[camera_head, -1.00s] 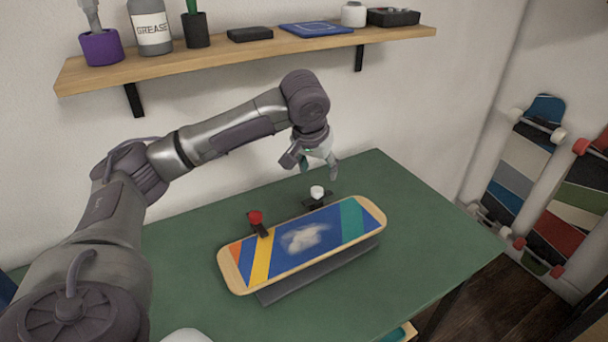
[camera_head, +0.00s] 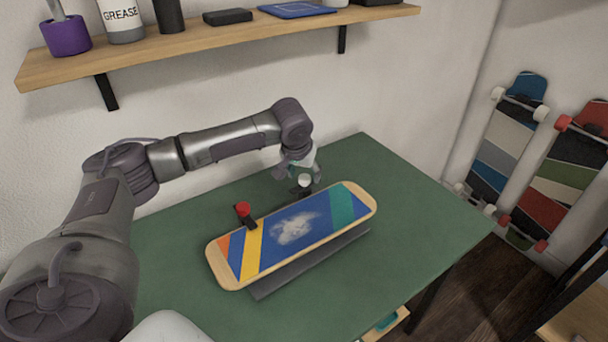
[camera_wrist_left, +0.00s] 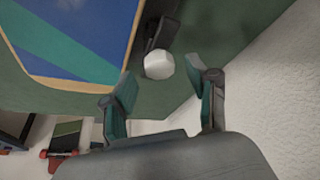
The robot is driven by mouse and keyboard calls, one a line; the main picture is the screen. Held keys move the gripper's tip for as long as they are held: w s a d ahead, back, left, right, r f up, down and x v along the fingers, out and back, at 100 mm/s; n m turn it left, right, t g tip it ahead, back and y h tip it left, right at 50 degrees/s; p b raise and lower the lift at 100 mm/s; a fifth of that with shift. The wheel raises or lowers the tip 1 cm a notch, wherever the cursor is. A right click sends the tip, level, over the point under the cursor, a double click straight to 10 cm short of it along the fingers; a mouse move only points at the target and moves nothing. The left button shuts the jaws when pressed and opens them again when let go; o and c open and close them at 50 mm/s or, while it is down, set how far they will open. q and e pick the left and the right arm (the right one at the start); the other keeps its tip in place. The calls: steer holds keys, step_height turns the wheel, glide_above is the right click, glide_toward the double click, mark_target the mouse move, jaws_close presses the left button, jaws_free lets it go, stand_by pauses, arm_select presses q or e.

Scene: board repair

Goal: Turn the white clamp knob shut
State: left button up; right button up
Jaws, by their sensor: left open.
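The white clamp knob (camera_head: 305,180) sits on a dark clamp at the far edge of the striped skateboard deck (camera_head: 335,222). My left gripper (camera_head: 298,182) is open, pointing down right at the knob. In the left wrist view the white knob (camera_wrist_left: 159,64) lies just ahead of the two open fingertips (camera_wrist_left: 160,80), nearer the left finger. I cannot tell whether a finger touches it. A red clamp knob (camera_head: 243,209) sits on another dark clamp farther left on the same deck edge. My right gripper is not in view.
The deck rests on a dark stand (camera_head: 310,264) on the green table (camera_head: 420,220). A wooden shelf (camera_head: 220,47) with a grease bottle (camera_head: 122,18) and other items hangs above my left arm. Skateboards (camera_head: 510,140) lean at the right wall.

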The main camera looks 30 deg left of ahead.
arm_select(q)
steer(key=shift+w+a+f, duration=0.1)
steer(key=shift+w+f, duration=0.1)
steer(key=shift+f, duration=0.3)
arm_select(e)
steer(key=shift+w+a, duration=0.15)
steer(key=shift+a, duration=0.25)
